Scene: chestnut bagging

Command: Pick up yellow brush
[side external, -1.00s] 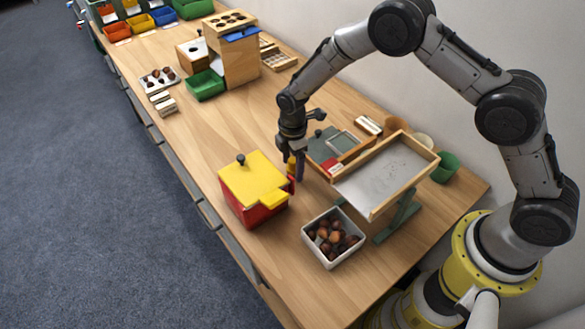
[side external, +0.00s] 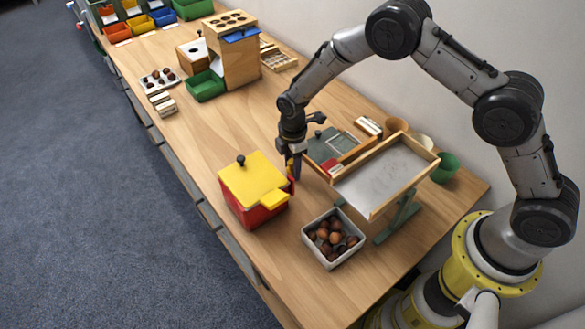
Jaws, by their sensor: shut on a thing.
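My gripper (side external: 294,166) points down just to the right of the red box with the yellow lid. It is shut on a small yellow thing, which looks like the yellow brush (side external: 290,168). Only a sliver of the brush shows beside the dark fingers, so its shape and bristles are mostly hidden. I cannot tell whether its lower end touches the table.
The red box (side external: 252,213) with its yellow lid (side external: 254,180) stands close to my gripper's left. A wooden-rimmed tray (side external: 372,212) on a green stand is to the right. A grey bin (side external: 320,254) of chestnuts is in front.

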